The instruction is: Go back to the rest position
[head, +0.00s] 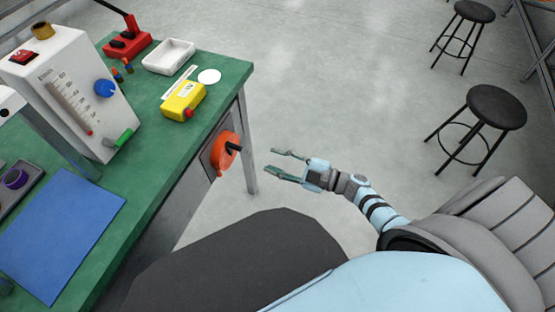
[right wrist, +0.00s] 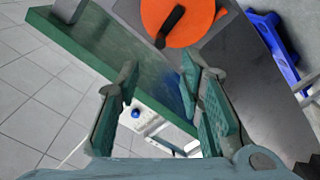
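My right gripper (head: 287,165) is open and empty in the head view. It hangs in the air to the right of the bench, a short way from an orange round knob (head: 224,154) with a black handle on the bench's side panel. In the right wrist view its two green-padded fingers (right wrist: 160,100) are spread apart with nothing between them. The orange knob (right wrist: 178,20) shows beyond them at the top. My left gripper is not in view.
The green bench (head: 165,155) carries a white instrument box (head: 70,85), a yellow device (head: 183,101), a white tray (head: 169,56) and a blue mat (head: 62,232). Two black stools (head: 497,107) stand at the right. The floor between bench and stools is clear.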

